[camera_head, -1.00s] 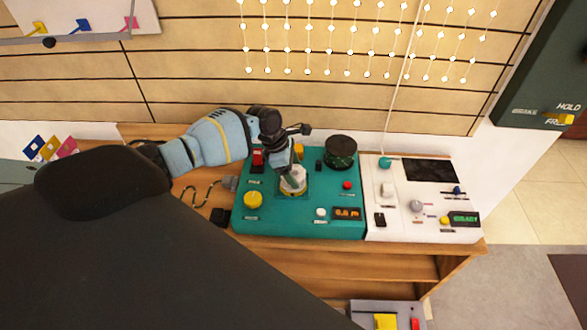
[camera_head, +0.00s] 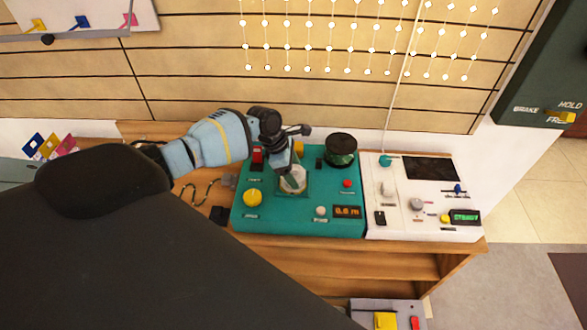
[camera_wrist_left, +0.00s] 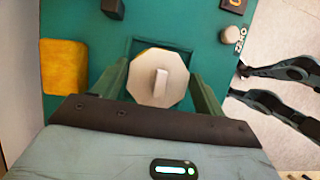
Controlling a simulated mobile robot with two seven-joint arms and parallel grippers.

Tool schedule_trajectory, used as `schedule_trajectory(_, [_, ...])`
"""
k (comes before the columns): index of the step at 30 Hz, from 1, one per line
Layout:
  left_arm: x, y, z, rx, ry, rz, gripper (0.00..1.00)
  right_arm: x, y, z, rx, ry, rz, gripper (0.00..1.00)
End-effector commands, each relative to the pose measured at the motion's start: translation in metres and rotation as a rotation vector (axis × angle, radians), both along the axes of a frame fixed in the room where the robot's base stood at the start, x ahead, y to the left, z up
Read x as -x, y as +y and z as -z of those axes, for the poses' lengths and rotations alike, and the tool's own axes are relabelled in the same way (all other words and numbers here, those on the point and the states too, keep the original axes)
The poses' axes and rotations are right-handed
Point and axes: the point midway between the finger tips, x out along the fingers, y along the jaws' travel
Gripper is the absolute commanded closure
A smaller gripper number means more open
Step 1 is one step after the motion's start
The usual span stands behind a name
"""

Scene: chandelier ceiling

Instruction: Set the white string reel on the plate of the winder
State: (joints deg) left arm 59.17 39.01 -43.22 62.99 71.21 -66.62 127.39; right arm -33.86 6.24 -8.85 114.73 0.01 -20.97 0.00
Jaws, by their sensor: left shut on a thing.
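The white string reel (camera_wrist_left: 158,78) shows from above in the left wrist view as a pale octagon with a raised bar across its middle. My left gripper (camera_head: 291,172) is shut on it, with one green finger on each side. In the head view the reel (camera_head: 292,183) sits under the gripper, over a square recess (camera_wrist_left: 137,45) in the teal winder (camera_head: 340,195). The reel and fingers hide the plate, so I cannot tell whether the reel touches it.
Left of the recess is a yellow knob (camera_head: 253,198); a dark spool (camera_head: 341,148) stands behind it to the right. A white console (camera_head: 415,200) adjoins the winder's right side. Dark prongs (camera_wrist_left: 275,105) in the wrist view are unclear. Wooden shelving (camera_head: 385,265) lies in front.

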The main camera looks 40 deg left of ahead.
Motion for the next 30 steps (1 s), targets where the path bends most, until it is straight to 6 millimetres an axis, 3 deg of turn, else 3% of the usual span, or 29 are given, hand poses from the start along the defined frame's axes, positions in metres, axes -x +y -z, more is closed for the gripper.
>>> schedule_trajectory(14, [0.0000, 0.0001, 0.0030, 0.000, 0.000, 0.000, 0.51, 0.0071, 0.0001, 0.0024, 0.000, 0.014, 0.000, 0.64])
schedule_trajectory(15, [0.0000, 0.0001, 0.0030, 0.000, 0.000, 0.000, 0.24, 0.0074, 0.0000, 0.0025, 0.000, 0.014, 0.001, 0.64])
schedule_trajectory(20, [0.0001, 0.0001, 0.0030, 0.000, 0.000, 0.000, 0.04, 0.0075, 0.0000, 0.0025, 0.000, 0.014, 0.001, 0.64])
schedule_trajectory(26, [0.0001, 0.0002, 0.0029, 0.000, 0.000, 0.000, 0.03, 0.0073, 0.0000, 0.0024, 0.000, 0.014, 0.000, 0.64])
schedule_trajectory(28, [0.0002, 0.0002, 0.0030, -0.001, 0.001, 0.000, 0.12, 0.0069, 0.0001, 0.0024, 0.000, 0.013, 0.000, 0.64])
schedule_trajectory(30, [0.0002, 0.0002, 0.0030, -0.001, 0.001, 0.000, 0.14, 0.0064, 0.0001, 0.0023, 0.000, 0.012, 0.000, 0.64])
